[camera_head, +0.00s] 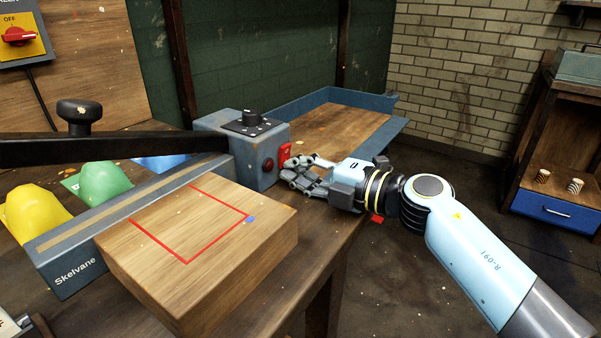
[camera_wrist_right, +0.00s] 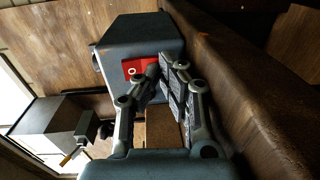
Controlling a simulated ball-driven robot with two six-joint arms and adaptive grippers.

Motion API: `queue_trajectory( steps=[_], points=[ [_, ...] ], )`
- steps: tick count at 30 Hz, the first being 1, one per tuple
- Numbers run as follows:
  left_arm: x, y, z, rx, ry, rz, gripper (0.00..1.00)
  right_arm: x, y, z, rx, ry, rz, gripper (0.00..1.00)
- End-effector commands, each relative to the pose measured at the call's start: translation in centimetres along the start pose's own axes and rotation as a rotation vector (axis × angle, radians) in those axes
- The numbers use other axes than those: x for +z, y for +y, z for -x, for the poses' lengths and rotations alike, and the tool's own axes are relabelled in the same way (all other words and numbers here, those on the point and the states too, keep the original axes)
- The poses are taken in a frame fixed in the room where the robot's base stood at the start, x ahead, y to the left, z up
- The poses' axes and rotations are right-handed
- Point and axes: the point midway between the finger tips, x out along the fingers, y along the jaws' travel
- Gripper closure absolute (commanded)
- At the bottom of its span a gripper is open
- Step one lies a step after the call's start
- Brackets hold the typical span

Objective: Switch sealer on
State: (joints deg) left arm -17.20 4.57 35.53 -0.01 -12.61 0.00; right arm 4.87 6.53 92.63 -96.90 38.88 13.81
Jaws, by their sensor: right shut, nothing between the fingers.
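The sealer is a blue-grey machine marked Skelvane, with a long bar and a control box (camera_head: 238,150) at its far end. The box has a black dial and a red round knob. A red rocker switch (camera_head: 285,154) sits on the box's right side. It also shows in the right wrist view as a red switch (camera_wrist_right: 133,69) with a white O mark. My right gripper (camera_head: 291,168) is shut and empty, its fingertips right at the switch. I cannot tell whether they touch it. The fingers hide part of the switch. My left gripper is not in view.
A black lever (camera_head: 110,148) with a knob crosses above the sealer bar. A wooden block (camera_head: 220,255) with a red outline stands in front. Yellow (camera_head: 33,212) and green (camera_head: 103,184) bags lie behind the bar. A blue-rimmed tray (camera_head: 398,127) is behind the box.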

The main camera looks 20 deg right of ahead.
Motion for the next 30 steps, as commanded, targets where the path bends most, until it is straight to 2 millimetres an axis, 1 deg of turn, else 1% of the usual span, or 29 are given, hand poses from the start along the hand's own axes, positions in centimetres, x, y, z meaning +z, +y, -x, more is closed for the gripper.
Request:
queue_trajectory(
  steps=[5, 8, 15, 18, 21, 25, 30],
  points=[
    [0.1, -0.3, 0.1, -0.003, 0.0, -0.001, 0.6, 0.1, 0.0, 0.6, -0.001, -0.001, 0.001, 1.0],
    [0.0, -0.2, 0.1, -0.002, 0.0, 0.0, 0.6, 0.1, -0.1, 1.8, -0.003, -0.001, 0.002, 1.0],
    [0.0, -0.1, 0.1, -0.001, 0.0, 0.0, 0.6, 0.0, -0.1, 7.0, -0.006, 0.001, 0.003, 1.0],
    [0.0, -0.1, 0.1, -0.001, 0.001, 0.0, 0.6, 0.0, -0.1, 8.9, -0.005, 0.002, 0.002, 1.0],
    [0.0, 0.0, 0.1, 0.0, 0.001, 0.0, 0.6, 0.0, -0.1, 10.4, -0.003, 0.0, 0.001, 1.0],
    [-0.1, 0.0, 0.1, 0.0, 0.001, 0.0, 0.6, 0.0, -0.1, 11.6, -0.002, 0.0, 0.001, 1.0],
    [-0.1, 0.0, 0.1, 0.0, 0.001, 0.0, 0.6, 0.0, 0.0, 12.1, 0.0, 0.0, -0.001, 1.0]
  ],
)
